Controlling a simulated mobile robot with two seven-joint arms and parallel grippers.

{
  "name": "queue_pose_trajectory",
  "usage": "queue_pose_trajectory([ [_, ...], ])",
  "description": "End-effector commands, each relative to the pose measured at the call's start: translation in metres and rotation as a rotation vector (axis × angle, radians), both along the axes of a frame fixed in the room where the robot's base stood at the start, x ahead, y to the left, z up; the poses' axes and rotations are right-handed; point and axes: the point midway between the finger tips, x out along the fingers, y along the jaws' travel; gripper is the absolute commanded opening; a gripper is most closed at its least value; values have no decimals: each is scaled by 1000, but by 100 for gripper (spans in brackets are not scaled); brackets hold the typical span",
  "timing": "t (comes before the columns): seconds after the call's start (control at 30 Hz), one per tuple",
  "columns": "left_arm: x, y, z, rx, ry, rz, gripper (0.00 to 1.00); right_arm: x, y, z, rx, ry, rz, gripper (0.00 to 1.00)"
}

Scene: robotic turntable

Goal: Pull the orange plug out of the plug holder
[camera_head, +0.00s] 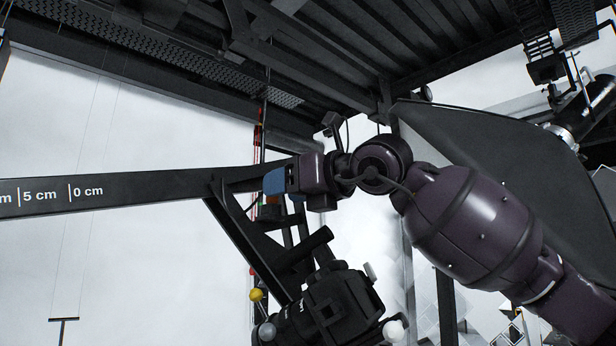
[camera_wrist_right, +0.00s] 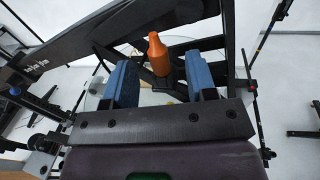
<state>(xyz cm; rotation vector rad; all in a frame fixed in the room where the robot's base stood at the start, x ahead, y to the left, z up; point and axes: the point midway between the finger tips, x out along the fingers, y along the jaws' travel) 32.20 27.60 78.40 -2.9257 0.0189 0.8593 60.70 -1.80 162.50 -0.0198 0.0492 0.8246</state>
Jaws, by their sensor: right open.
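The orange plug (camera_wrist_right: 158,56) shows in the right wrist view, just beyond and between the blue fingers of my right gripper (camera_wrist_right: 160,82). The plug points up and leans slightly, with a dark part below it that looks like the plug holder (camera_wrist_right: 171,87). My right gripper is open, with a finger on each side of the plug's line; I cannot tell whether either touches it. In the head view my right gripper (camera_head: 276,181) shows its blue fingers beside the dark beam, and the plug is mostly hidden there. My left gripper is not in view.
A long dark beam (camera_head: 140,190) with centimetre marks runs in from the left, close to my right gripper. Dark struts (camera_head: 245,235) and a camera-like black device (camera_head: 335,303) with small coloured balls stand below it. Open space lies left, beneath the beam.

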Motion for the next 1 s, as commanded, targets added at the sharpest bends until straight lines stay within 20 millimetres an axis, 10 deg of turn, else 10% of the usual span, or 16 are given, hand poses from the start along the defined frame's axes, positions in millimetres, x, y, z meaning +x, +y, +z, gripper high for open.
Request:
queue_pose_trajectory([
  [0.53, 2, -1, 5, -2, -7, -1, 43, 12, 13, -1, 0, -1, 0, 52],
  [0.87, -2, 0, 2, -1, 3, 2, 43, 11, 13, -1, 0, -1, 0, 1],
  [1.0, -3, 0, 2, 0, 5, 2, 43, 11, 12, 0, 0, -1, 0, 0],
])
